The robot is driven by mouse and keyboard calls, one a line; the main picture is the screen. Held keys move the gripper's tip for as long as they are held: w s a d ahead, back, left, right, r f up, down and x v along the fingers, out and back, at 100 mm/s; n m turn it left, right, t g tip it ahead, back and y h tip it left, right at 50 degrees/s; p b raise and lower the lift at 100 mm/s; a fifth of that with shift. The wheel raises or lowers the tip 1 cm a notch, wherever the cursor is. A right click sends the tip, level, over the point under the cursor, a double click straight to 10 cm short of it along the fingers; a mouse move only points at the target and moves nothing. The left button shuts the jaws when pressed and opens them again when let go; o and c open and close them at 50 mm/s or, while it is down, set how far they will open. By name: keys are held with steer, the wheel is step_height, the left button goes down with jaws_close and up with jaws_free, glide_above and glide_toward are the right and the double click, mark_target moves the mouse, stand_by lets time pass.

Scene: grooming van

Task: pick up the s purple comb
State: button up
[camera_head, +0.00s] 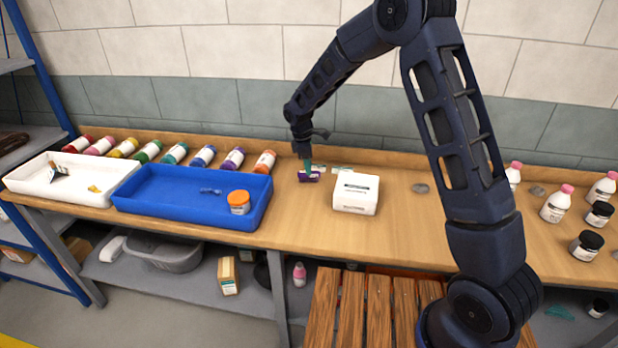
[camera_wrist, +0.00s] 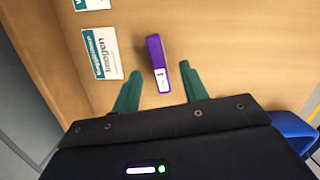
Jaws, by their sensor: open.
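The purple comb (camera_wrist: 156,58) shows in the wrist view, lying on the wooden bench with a white label at its near end. In the head view the purple comb (camera_head: 309,177) lies on the bench between the blue tray and a white box. My gripper (camera_wrist: 161,85) is open, with its two green fingers on either side of the comb's near end. The comb lies between the fingers with a gap on both sides. In the head view my gripper (camera_head: 306,166) is right over the comb. I cannot tell its exact height above the bench.
A blue tray (camera_head: 150,212) holding an orange-lidded jar (camera_head: 239,202) stands left of the comb. A white box (camera_head: 356,193) stands close on the right. Flat labelled cards (camera_wrist: 102,53) lie beside the comb. Several coloured bottles (camera_head: 203,155) line the bench's back.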

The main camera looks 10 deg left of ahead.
steer(key=f, duration=0.4)
steer(key=shift+w+d+f, duration=0.1)
steer(key=shift+d+f, duration=0.1)
jaws_close()
steer(key=shift+r, duration=0.15)
